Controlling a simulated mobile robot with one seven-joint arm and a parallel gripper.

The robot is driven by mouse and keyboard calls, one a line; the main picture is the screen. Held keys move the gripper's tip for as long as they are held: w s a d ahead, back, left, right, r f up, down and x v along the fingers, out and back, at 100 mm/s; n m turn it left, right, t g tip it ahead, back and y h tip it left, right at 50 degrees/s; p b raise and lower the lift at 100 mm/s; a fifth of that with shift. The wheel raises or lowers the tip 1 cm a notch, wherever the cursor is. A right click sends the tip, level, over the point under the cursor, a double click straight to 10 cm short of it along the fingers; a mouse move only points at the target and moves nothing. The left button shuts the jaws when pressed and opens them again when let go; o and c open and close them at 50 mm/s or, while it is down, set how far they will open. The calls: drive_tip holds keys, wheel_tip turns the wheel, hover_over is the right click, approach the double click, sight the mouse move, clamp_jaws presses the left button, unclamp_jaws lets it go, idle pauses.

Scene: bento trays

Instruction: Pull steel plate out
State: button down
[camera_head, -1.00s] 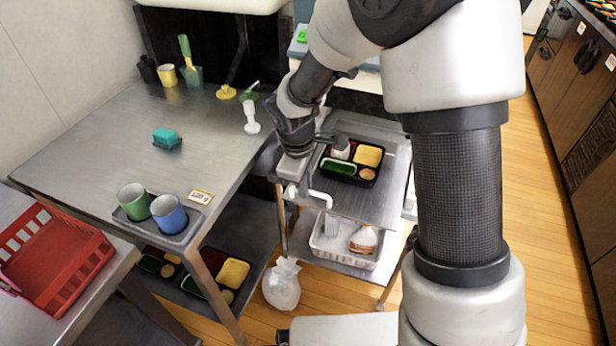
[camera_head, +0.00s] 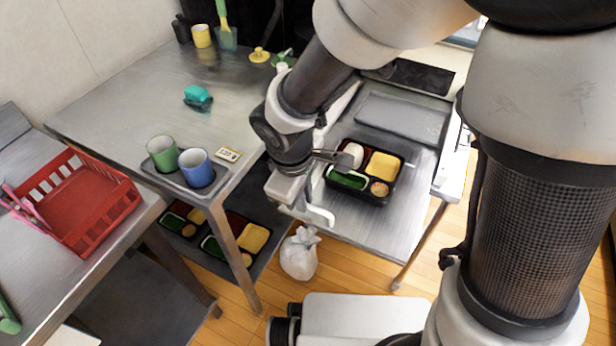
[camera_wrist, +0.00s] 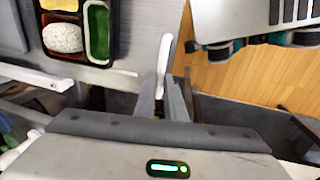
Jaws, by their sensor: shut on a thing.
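The steel plate (camera_head: 385,228) is a flat grey shelf that extends out toward me from the cart, with a white handle (camera_head: 320,215) at its front left edge. My gripper (camera_head: 312,208) is at this edge, shut on the handle. In the wrist view, the gripper fingers (camera_wrist: 165,100) close around the white handle (camera_wrist: 163,58), beside the plate's edge. A black bento tray (camera_head: 362,200) with rice, yellow, green and orange-brown food rests on the plate. My wrist partly hides the plate's left side.
A steel table (camera_head: 120,110) at left holds green and blue cups on a small tray (camera_head: 205,190). A red basket (camera_head: 85,215) sits at far left. More bento trays lie on the shelf below the table. A white bag (camera_head: 299,255) stands on the floor near the table leg.

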drive_tip(key=c, duration=1.8)
unclamp_jaws()
drive_tip(key=s+r+p, duration=0.1)
drive_tip(key=r+p, duration=0.1)
drive_tip(key=r, duration=0.3)
drive_tip(key=s+a+r+p, duration=0.1)
drive_tip(key=r+p, duration=0.1)
drive_tip(key=r, duration=0.4)
drive_tip(key=s+r+p, duration=0.1)
drive_tip(key=r, duration=0.5)
drive_tip(key=shift+s+a+p, duration=0.1)
drive_tip(key=shift+a+p, duration=0.05)
drive_tip(key=shift+p, duration=0.25)
drive_tip(key=s+d+r+m+t, duration=0.2)
drive_tip(key=d+r+m, duration=0.4)
drive_tip(key=d, duration=0.4)
drive_tip(key=s+d+r+m+t, duration=0.2)
drive_tip(key=s+d+r+m, duration=0.15)
drive_tip(key=d+m, duration=0.55)
drive_tip(key=shift+n+y, duration=0.4)
drive_tip(key=shift+n, duration=0.3)
drive_tip(key=r+p, duration=1.1)
drive_tip(key=w+r+p, duration=0.1)
drive_tip(key=r+p, duration=0.5)
drive_tip(key=shift+d+r, duration=0.2)
drive_tip(key=shift+d, duration=0.05)
